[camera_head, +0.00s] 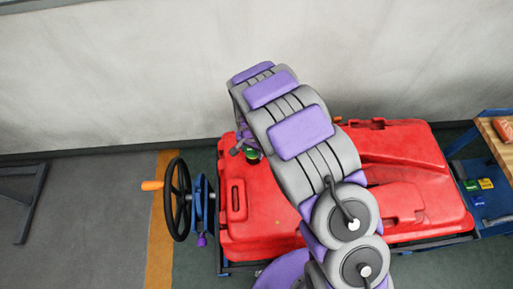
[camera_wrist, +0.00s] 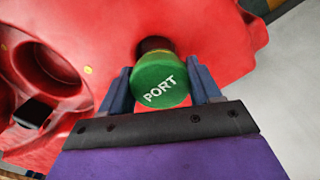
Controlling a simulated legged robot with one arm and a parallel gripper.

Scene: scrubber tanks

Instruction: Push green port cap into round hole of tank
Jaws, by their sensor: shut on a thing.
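The green port cap (camera_wrist: 160,82), marked "PORT", sits between the two blue fingers of my gripper (camera_wrist: 163,88) in the wrist view. My gripper is shut on it. The cap's far end meets a dark round opening (camera_wrist: 155,45) in the red tank (camera_wrist: 205,25); I cannot tell how deep it sits. In the head view the red tank (camera_head: 270,215) lies across the middle, and my arm covers much of it. A small piece of the green cap (camera_head: 252,154) shows at the tank's left back part, beside my arm.
A large round recess (camera_wrist: 48,65) and a black part (camera_wrist: 33,112) are at the left of the wrist view. A black handwheel (camera_head: 180,200) with an orange handle stands left of the tank. A blue cart (camera_head: 490,140) holding small boxes is at right. A wall runs behind.

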